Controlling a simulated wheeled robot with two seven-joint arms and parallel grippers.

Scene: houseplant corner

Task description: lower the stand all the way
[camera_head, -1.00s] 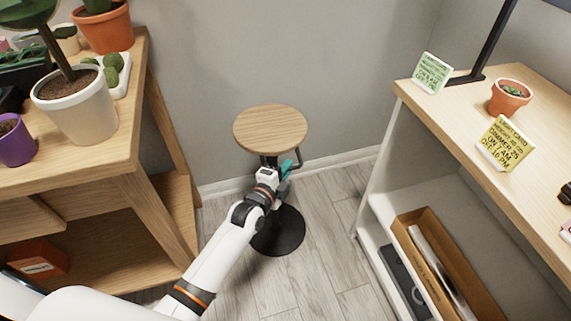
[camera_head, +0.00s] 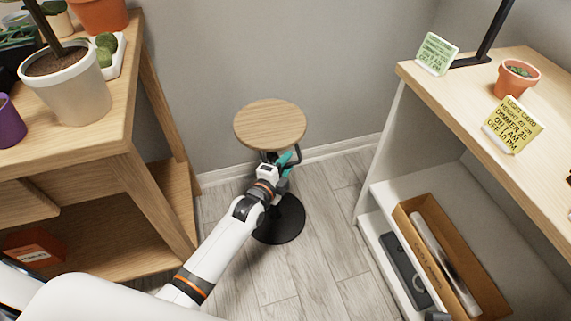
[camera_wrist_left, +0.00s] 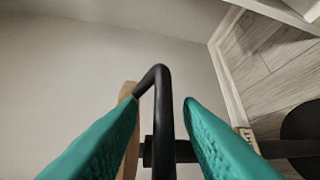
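The stand has a round wooden top (camera_head: 270,123) and a black round base (camera_head: 281,222), upright on the floor by the back wall. A bent black crank handle (camera_wrist_left: 160,110) comes out below the top. My left gripper (camera_head: 286,165) has teal fingers and is under the right side of the top, at the handle. In the left wrist view the handle stands between the two open fingers, with a gap on each side. The stand's column is partly hidden by the gripper. My right gripper does not show.
A wooden plant table (camera_head: 120,120) with a white pot (camera_head: 70,90) stands left. A shelf unit (camera_head: 460,85) stands right, with cards, a small terracotta pot (camera_head: 514,78) and a cardboard box (camera_head: 405,215) on its lower shelf. Floor between is clear.

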